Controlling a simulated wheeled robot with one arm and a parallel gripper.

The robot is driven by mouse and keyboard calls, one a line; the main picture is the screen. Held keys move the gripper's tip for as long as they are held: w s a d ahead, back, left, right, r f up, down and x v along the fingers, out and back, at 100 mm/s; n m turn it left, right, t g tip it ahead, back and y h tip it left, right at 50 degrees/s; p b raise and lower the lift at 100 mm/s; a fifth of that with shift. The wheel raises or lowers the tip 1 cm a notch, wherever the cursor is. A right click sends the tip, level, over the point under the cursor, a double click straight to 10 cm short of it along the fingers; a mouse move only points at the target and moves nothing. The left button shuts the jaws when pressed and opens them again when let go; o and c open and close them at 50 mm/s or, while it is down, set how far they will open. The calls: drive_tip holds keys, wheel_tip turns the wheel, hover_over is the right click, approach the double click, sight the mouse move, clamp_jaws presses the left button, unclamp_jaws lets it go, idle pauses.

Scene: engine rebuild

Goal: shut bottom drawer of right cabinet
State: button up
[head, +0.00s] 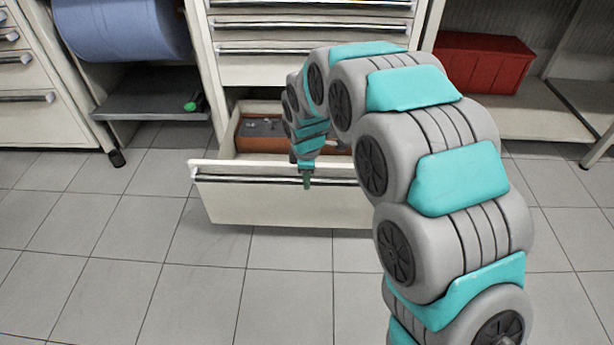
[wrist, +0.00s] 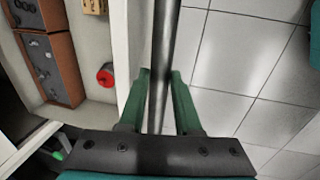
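The bottom drawer (head: 270,202) of the cabinet stands pulled out, with a white front and a long metal handle along its upper edge. My gripper (head: 306,181) is at this handle, about the middle of the drawer front, pointing down. In the wrist view the handle bar (wrist: 163,45) runs between the two green fingers of my gripper (wrist: 161,78). The fingers are apart, one on each side of the bar, and a gap shows beside the right one. The white drawer front (wrist: 129,45) is just left of the bar. My arm hides the drawer's right part.
Inside the drawer are brown boxes (wrist: 52,60) with dark parts and a red round item (wrist: 106,76). Upper drawers (head: 310,45) are closed. A blue roll (head: 125,25) over a shelf stands left, a red toolbox (head: 484,62) right. The tiled floor in front is clear.

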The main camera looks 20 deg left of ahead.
clamp_jaws()
idle(1.0)
